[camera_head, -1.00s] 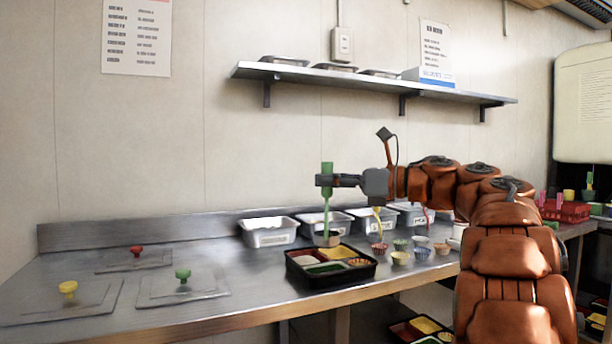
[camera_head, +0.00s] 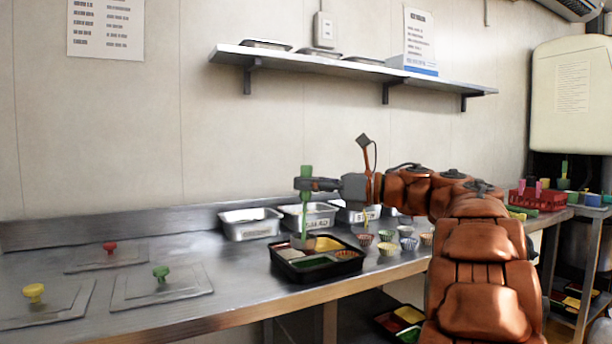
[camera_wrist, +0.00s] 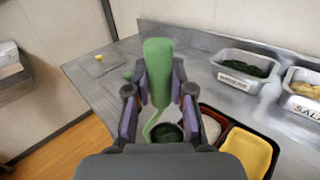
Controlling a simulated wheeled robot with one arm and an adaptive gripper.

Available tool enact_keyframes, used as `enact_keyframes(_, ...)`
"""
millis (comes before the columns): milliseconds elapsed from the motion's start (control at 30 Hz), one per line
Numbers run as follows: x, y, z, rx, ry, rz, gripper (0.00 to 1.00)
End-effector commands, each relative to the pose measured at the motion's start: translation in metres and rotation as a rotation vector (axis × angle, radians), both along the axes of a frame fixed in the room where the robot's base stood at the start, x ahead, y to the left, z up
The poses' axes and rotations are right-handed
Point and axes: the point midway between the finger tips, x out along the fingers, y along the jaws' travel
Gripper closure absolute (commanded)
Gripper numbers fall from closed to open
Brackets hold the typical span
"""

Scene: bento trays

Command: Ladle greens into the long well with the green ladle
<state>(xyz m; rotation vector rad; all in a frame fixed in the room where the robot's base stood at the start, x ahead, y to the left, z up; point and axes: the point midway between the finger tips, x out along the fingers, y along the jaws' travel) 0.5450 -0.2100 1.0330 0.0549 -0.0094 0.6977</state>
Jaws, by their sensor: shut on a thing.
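My gripper (camera_head: 308,184) is shut on the upright handle of the green ladle (camera_head: 305,205). In the wrist view the green handle (camera_wrist: 158,75) stands between the finger pads, with the ladle bowl (camera_wrist: 167,132) low in the picture holding something dark green. The black bento tray (camera_head: 318,278) sits on the counter, with the ladle bowl above its back left part. Its wells show a green one (camera_head: 315,262) at the front and a yellow one (camera_head: 327,244) at the back. The wrist view hides part of the tray behind my gripper. I cannot tell the long well surely.
A steel bin of dark greens (camera_wrist: 243,83) and a bin of yellowish food (camera_wrist: 301,90) stand along the wall. Several small cups (camera_head: 387,248) stand right of the tray. Knobbed lids (camera_head: 160,285) lie left. A shelf (camera_head: 350,67) hangs above.

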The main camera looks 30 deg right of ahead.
Motion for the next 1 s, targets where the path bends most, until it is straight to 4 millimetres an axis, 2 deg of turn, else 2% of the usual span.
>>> enact_keyframes(33,0.000,-0.003,0.004,0.022,0.004,0.000,1.00)
enact_keyframes(1000,0.007,-0.042,-0.007,0.353,0.062,0.000,1.00)
